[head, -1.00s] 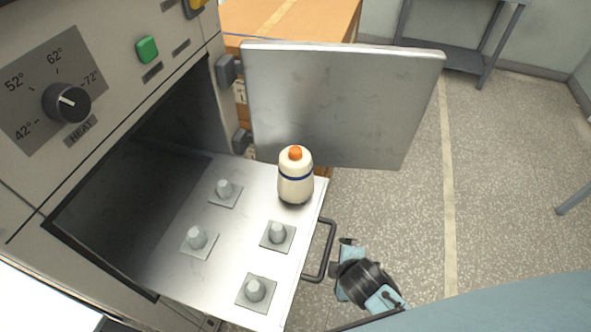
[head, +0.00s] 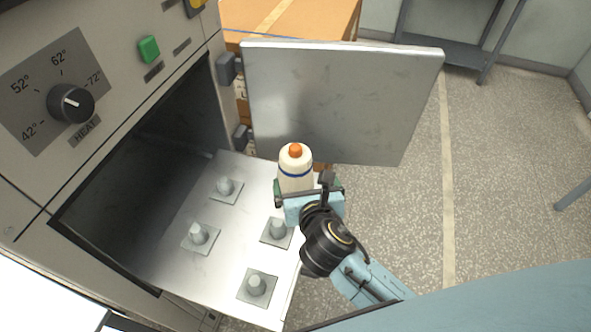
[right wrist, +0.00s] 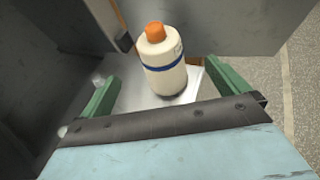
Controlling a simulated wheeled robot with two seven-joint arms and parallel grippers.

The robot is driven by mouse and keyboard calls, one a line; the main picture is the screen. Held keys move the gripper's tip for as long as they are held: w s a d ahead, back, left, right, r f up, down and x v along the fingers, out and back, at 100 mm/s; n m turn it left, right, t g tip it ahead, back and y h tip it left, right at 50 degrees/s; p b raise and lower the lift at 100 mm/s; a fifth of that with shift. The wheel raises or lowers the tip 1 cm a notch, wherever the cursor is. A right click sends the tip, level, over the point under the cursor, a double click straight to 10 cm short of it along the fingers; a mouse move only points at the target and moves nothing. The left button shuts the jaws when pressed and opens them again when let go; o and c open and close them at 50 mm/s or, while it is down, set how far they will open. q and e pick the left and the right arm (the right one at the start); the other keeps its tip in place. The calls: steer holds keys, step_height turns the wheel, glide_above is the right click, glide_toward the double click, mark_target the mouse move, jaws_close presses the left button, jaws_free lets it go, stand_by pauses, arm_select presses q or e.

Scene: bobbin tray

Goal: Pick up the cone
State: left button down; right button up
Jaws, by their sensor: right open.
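The cone (head: 295,165) is a cream bobbin with a blue band and an orange tip. It stands upright at the far right corner of the pulled-out metal tray (head: 262,172). My right gripper (head: 300,188) is open at the near side of the cone, and hides its lower part in the head view. In the right wrist view the cone (right wrist: 165,72) stands ahead, between and beyond the two green fingers (right wrist: 158,88), with gaps on both sides. My left gripper is not in view.
Several grey pegs on square plates, one of them a front peg (head: 257,285), stand on the tray. An open metal door (head: 345,100) rises close behind the cone. The heater cabinet (head: 110,60) with dial and green button is at left. Open floor (head: 490,180) lies at right.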

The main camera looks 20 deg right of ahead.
mark_target(299, 166)
steer(key=b+x, duration=0.1)
steer(key=x, duration=0.6)
steer(key=shift+w, duration=0.25)
steer(key=b+x, duration=0.1)
steer(key=x, duration=0.4)
steer(key=shift+b, duration=0.35)
steer(key=c, duration=1.6)
